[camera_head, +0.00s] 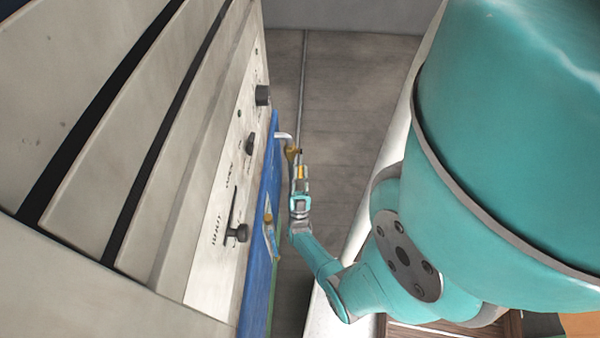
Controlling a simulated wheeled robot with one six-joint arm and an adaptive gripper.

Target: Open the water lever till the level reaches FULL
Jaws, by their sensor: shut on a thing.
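A pale bent lever (282,135) sticks out from the upper end of the blue panel (258,262), on the side of the pale machine. My gripper (291,152) is at the lever's outer end, with its small fingers closed on it. The fingers hide the tip of the lever. The exact grip is too small to make out. I cannot see a water level or a FULL mark in this view.
The pale control panel (207,250) carries a black slider knob (238,233) and dark knobs (250,143) and (262,95). A small yellow part (268,218) sits on the blue panel near my arm. Grey floor (345,105) lies clear beyond my gripper.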

